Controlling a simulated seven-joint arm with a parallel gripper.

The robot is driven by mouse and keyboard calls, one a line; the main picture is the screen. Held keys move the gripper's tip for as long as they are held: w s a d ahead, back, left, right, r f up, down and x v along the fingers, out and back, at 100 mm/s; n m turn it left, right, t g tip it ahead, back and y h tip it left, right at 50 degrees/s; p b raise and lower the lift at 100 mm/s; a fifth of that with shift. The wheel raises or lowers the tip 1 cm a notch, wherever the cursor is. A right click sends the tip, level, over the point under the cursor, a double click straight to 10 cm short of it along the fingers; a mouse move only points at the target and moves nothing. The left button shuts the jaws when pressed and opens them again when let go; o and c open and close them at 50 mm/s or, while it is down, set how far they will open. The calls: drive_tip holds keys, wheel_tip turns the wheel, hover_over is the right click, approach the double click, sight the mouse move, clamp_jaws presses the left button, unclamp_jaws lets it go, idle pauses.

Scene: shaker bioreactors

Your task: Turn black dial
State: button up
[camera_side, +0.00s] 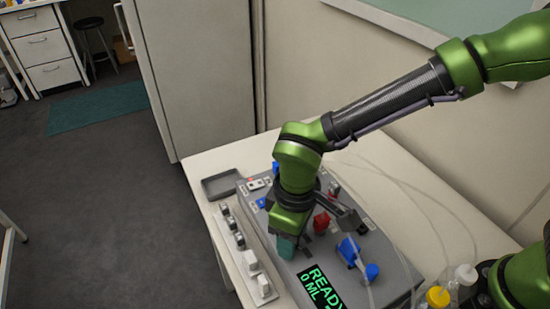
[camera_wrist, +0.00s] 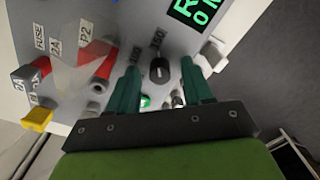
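The black dial (camera_wrist: 159,70) sits on the grey panel of the machine, with a light pointer mark on it and small printed labels beside it. In the wrist view my gripper (camera_wrist: 162,77) is open, with one green finger on each side of the dial. Gaps show between the fingers and the dial, so I see no contact. In the side view my gripper (camera_side: 286,246) points down at the panel beside the green-lit display, and the dial is hidden behind it.
The machine (camera_side: 395,285) carries a READY display (camera_side: 320,287), blue knobs (camera_side: 349,252) and a red knob (camera_side: 321,222). A strip of switches (camera_side: 240,243) lies along its left. A green-lit button (camera_wrist: 145,101) sits close to the fingers. Clear tubes and yellow-capped bottles (camera_side: 438,297) are at right.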

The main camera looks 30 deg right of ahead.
wheel_tip(320, 180, up, 17)
idle(0.6)
drive_tip(key=s+d+m+t, duration=0.1)
drive_tip(key=d+m+t, duration=0.1)
drive_tip(key=d, duration=0.7)
drive_tip(key=s+d+m+t+y, duration=0.1)
drive_tip(key=s+d+m+t, duration=0.1)
drive_tip(key=d+m, duration=0.3)
drive_tip(key=s+d+m+t+y, duration=0.1)
drive_tip(key=s+d+m+t, duration=0.1)
drive_tip(key=d, duration=1.1)
drive_tip(key=shift+f+m+t, duration=0.25)
drive_tip(key=shift+m+t, duration=0.35)
drive_tip(key=shift+m, duration=0.6)
